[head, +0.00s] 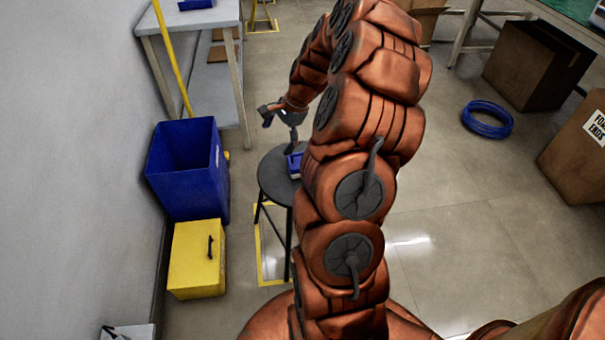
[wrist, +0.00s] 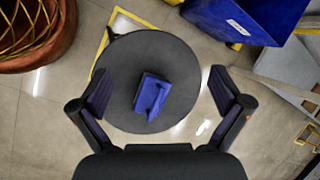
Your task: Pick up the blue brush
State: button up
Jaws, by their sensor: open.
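The blue brush (wrist: 152,96) lies on a round dark stool (wrist: 180,62), near the middle of its top, in the wrist view. In the head view the blue brush (head: 295,164) shows partly at the right side of the stool top (head: 270,178), with my arm covering the rest. My gripper (wrist: 160,108) is open and empty, with its two fingers spread to the left and right of the brush, apart from it. In the head view my gripper (head: 285,116) hangs above the stool.
A blue bin (head: 187,170) and a yellow box (head: 196,260) stand left of the stool, along the wall. A grey table (head: 190,55) is behind. A blue hose coil (head: 487,119) and cardboard boxes (head: 535,65) are at the right. Floor between is clear.

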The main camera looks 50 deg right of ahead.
aim_at(300, 153)
jog(key=d+f+m+b, duration=0.1)
jog(key=d+f, duration=0.2)
jog(key=s+d+f+m, duration=0.1)
jog(key=d+f+m, duration=0.1)
jog(key=d+f, duration=0.1)
jog(key=s+d+f+m+t+b, duration=0.1)
jog(key=d+f+m, duration=0.1)
jog(key=d+f, duration=0.2)
jog(key=shift+s+d+f+h+b, duration=0.15)
jog(key=shift+d+h+b, duration=0.25)
jog(key=shift+d, duration=0.35)
jog(key=shift+d+f, duration=0.1)
jog(key=shift+f, duration=0.15)
jog(key=shift+w+b+x, duration=0.2)
jog(key=shift+b+x, duration=0.35)
jog(key=shift+x, duration=3.1)
jog(key=shift+r, duration=0.2)
jog(key=c, duration=1.2)
jog(key=shift+r+p, duration=0.35)
jog(key=shift+r, duration=1.3)
jog(key=shift+s+a+r, duration=0.2)
jog(key=shift+a, duration=0.05)
jog(key=s+a, duration=0.2)
jog(key=s, duration=0.2)
jog(key=s+a+r+p, duration=0.1)
jog(key=s+a, duration=0.1)
jog(key=s, duration=0.3)
jog(key=s+a, duration=0.3)
jog(key=s, duration=0.2)
jog(key=shift+r, duration=0.15)
